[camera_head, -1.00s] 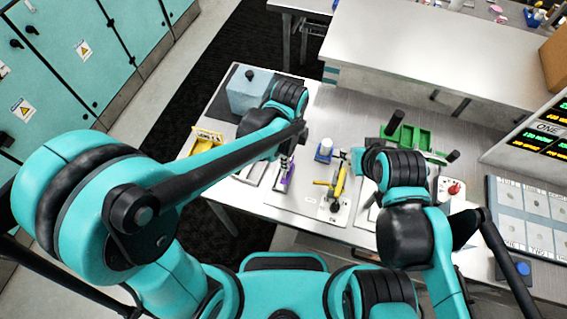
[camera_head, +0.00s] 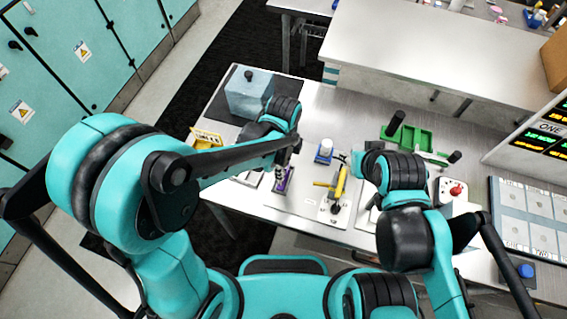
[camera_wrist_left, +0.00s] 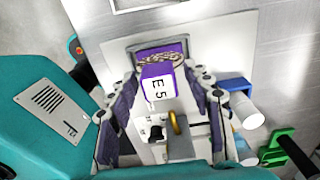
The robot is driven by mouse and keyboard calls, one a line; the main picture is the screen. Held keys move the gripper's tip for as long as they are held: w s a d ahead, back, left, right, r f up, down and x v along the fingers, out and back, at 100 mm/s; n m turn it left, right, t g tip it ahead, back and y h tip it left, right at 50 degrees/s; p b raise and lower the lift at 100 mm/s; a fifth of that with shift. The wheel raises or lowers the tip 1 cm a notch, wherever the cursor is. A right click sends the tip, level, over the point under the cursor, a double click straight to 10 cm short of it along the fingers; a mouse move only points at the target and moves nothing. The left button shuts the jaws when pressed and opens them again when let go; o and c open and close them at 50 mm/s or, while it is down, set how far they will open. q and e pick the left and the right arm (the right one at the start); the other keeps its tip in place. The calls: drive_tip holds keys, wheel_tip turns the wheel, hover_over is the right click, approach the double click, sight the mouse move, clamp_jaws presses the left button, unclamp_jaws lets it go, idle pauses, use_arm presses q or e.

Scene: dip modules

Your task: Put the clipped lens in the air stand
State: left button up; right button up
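A purple block labelled E5 (camera_wrist_left: 158,88) sits between the fingers of my left gripper (camera_wrist_left: 160,78) in the left wrist view. The fingers flank it closely; I cannot tell whether they press on it. Behind it is a dark-framed purple piece (camera_wrist_left: 150,49) with a patterned strip. In the head view a purple piece (camera_head: 283,181) shows just below my left gripper (camera_head: 289,158), over the table. I cannot make out a separate lens or identify the air stand for sure. My right gripper (camera_head: 357,160) is mostly hidden behind its own wrist; its fingers are unclear.
A blue-and-white bottle (camera_head: 325,150) stands between the grippers. A yellow rack (camera_head: 206,138) and a blue-grey box (camera_head: 249,93) are left; a green tray (camera_head: 412,137) is right.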

use_arm(q)
drive_tip(key=shift+r+p, duration=0.3)
wheel_tip(320, 180, up, 12)
drive_tip(key=p, duration=0.2)
drive_tip(key=s+a+r+n+t, duration=0.2)
drive_tip(key=a+n+t, duration=0.1)
drive_tip(key=a+n, duration=0.6)
drive_tip(key=s+a+r+n+t, duration=0.2)
drive_tip(key=s+a+n+t, duration=0.1)
drive_tip(key=a+n, duration=0.6)
drive_tip(key=n+t, duration=0.1)
drive_tip(key=n, duration=0.2)
drive_tip(key=shift+n, duration=0.3)
drive_tip(key=shift+s+d+f, duration=0.1)
